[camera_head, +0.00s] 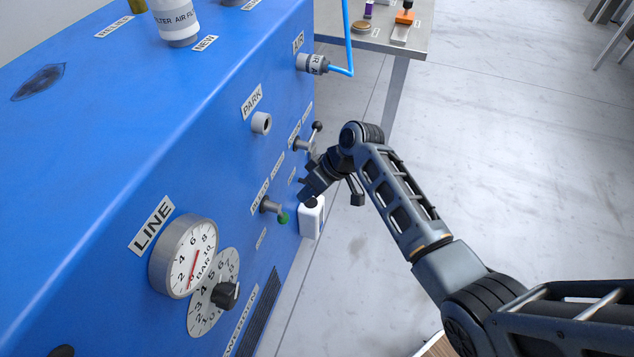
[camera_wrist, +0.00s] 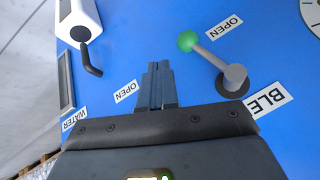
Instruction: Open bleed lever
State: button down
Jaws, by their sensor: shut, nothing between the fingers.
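The bleed lever (camera_wrist: 210,55) shows in the wrist view as a grey arm with a green ball end, pivoting on a grey post with a dark base on the blue panel. A partly cropped "BLE" label is beside the post, and an "OPEN" label is near the green ball. In the head view the lever (camera_head: 270,208) sticks out of the panel with its green ball low. My gripper (camera_wrist: 157,66) is shut and empty, its fingertips beside the lever and apart from the green ball. In the head view my gripper (camera_head: 307,190) is close to the panel, right of the lever.
A white box (camera_head: 312,216) with a black spout-like handle (camera_wrist: 91,62) is near my gripper. Another lever with a dark knob (camera_head: 317,126) is farther along the panel. The line gauge (camera_head: 183,256) and a dial with a black knob (camera_head: 225,294) are nearer. Open floor lies right.

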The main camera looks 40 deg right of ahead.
aim_at(278, 213)
jog(key=a, duration=0.1)
jog(key=a+f, duration=0.2)
jog(key=shift+a+f, duration=0.25)
jog(key=shift+a, duration=0.1)
jog(key=shift+s+a+f+g+y, duration=0.25)
jog(key=shift+a+f+g+y, duration=0.2)
jog(key=shift+a+y, duration=0.2)
